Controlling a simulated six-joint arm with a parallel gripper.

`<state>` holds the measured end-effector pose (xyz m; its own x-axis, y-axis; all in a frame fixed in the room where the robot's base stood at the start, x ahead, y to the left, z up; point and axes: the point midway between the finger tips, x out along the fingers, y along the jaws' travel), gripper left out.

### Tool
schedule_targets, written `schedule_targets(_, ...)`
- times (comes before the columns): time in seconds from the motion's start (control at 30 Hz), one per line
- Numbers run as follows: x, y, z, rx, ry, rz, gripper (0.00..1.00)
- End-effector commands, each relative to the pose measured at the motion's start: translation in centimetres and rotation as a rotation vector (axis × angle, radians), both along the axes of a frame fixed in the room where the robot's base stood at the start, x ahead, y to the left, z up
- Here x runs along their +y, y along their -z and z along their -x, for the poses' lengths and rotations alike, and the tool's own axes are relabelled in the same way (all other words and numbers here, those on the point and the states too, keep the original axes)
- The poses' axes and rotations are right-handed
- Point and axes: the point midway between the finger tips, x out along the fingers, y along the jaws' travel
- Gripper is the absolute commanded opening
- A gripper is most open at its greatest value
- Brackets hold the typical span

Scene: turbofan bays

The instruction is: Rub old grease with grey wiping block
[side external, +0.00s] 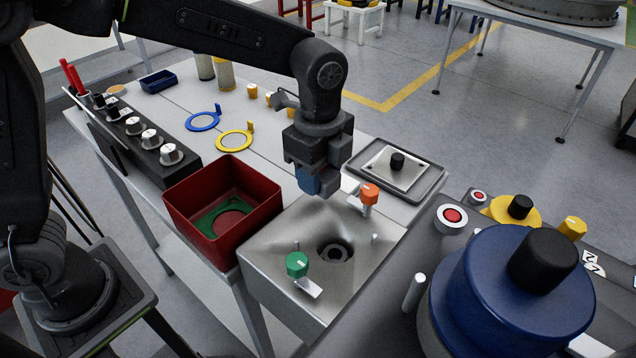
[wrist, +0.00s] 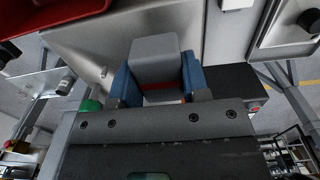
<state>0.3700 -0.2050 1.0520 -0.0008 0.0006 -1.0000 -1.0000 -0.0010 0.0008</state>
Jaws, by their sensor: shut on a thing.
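A thin reddish strip shows at the near edge of the block. The block seems clear of the panel, but I cannot tell the gap.
A green knob (side external: 297,264) and an orange knob (side external: 369,194) stand on the panel. A red bin (side external: 190,228) with a green ring stands left. A grey tray (side external: 430,180) with a black-knobbed plate lies right. A big blue drum (side external: 480,295) stands front right.

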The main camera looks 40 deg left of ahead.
Motion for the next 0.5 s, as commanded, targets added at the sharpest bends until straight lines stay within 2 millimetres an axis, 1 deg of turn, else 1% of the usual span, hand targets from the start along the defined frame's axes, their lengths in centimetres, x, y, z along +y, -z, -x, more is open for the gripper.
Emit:
schedule_targets(0.03,0.0,-0.6,-0.1,-0.004,0.000,0.002,0.20)
schedule_targets(0.3,0.0,-3.0,0.0,-0.003,0.000,0.001,0.20)
schedule_targets(0.5,0.0,-3.8,0.0,-0.002,0.000,0.001,0.20)
